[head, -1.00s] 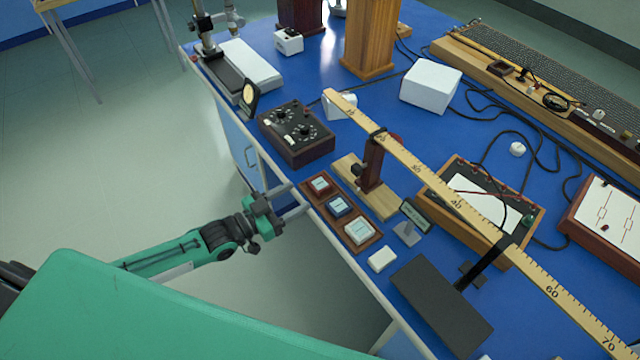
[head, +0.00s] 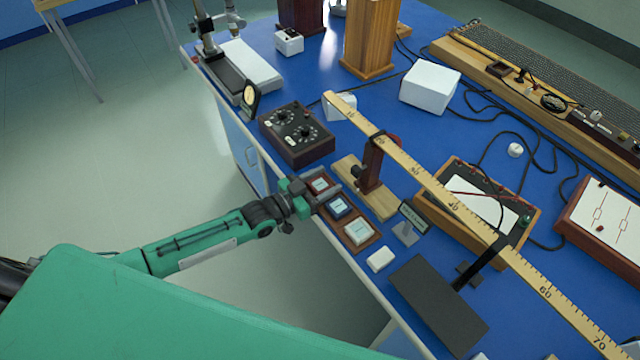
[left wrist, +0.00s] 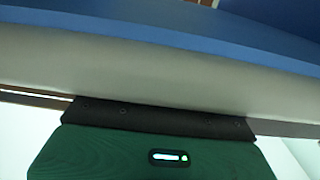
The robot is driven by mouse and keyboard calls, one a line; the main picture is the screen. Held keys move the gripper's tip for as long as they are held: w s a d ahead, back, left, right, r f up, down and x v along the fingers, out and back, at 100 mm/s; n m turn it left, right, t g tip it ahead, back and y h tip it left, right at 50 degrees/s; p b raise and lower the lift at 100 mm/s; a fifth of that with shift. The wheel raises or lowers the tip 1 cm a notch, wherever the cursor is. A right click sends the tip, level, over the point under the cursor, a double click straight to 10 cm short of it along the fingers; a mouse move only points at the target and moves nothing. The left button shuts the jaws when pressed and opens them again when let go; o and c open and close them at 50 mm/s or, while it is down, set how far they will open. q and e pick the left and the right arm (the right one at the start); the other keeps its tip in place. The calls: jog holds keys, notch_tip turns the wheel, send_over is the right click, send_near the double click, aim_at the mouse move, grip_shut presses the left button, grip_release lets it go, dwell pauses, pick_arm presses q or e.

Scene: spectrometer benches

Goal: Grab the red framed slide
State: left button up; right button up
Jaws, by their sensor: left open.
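The red framed slide (head: 319,185) lies at the far end of a wooden tray (head: 379,240) near the table's front edge. A blue framed slide (head: 338,207) and a pale, whitish-framed slide (head: 358,231) lie in the same tray. My left gripper (head: 325,190) is open and empty, with its fingers reaching over the table edge around or above the red slide. I cannot tell whether they touch it. The left wrist view shows only the gripper body (left wrist: 155,150) and the blue table edge (left wrist: 160,50); no slide shows there. My right gripper is out of view.
A dark box with dials (head: 296,134) stands just beyond the tray. A wooden stand (head: 370,180) holds a long ruler (head: 440,190) over the table. A small white block (head: 381,259) and a dark flat plate (head: 437,300) lie nearer me.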

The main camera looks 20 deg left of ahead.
pick_arm(q)
jog(key=c, duration=0.7)
jog(key=shift+c, duration=0.2)
jog(key=shift+r, duration=0.1)
